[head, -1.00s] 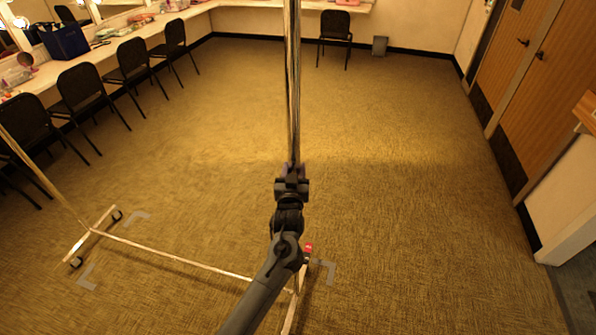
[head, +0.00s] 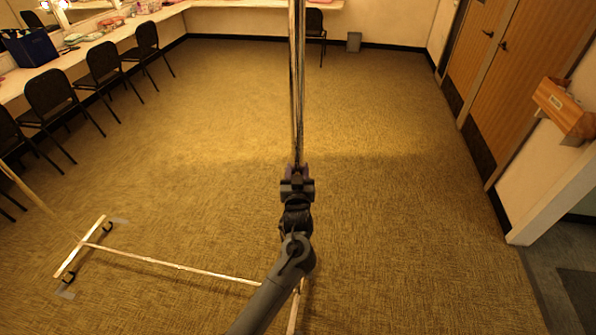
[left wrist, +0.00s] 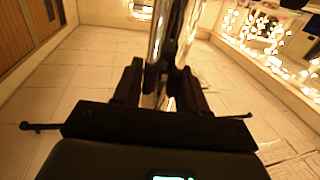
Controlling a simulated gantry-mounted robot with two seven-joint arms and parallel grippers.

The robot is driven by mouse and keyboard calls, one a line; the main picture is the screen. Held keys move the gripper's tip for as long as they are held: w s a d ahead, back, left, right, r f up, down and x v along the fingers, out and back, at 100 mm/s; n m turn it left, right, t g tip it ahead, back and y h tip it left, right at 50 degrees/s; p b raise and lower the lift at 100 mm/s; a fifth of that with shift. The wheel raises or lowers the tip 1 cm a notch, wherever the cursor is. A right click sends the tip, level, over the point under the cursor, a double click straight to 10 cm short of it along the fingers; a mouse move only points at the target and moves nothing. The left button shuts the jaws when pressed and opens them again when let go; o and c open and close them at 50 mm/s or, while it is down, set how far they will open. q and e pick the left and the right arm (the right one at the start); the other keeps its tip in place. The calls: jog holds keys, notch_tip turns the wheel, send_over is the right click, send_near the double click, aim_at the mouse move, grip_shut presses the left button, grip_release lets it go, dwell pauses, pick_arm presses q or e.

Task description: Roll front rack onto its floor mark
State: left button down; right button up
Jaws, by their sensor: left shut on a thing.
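The front rack's chrome upright (head: 297,80) rises in the middle of the head view. Its pale bottom rail (head: 180,266) runs left to a foot (head: 78,248) with dark casters. Grey floor-mark tape shows at that foot's far end (head: 119,221) and near end (head: 66,294). The foot lies close beside these pieces; exact alignment is unclear. My left gripper (head: 297,178) is shut on the upright, which also stands between its dark fingers in the left wrist view (left wrist: 158,88). My arm hides much of the rack's right end. My right gripper is not in view.
Black chairs (head: 52,97) line the counter (head: 95,50) on the left. Wooden doors (head: 510,80) and a wall-mounted wooden box (head: 563,110) are on the right. The carpet (head: 400,200) is open.

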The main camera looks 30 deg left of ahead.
pick_arm(q)
jog(key=c, duration=1)
grip_release()
jog(key=shift+d, duration=0.1)
jog(key=shift+o, duration=1.2)
jog(key=shift+w, duration=0.1)
jog(key=shift+s+d+r+p, duration=0.15)
jog(key=shift+s+d+p, duration=0.15)
jog(key=shift+s+p, duration=0.35)
jog(key=p+v, duration=0.5)
jog(key=v, duration=0.4)
jog(key=shift+s+d+p, duration=0.15)
jog(key=shift+d+p, duration=0.05)
jog(key=shift+p, duration=0.15)
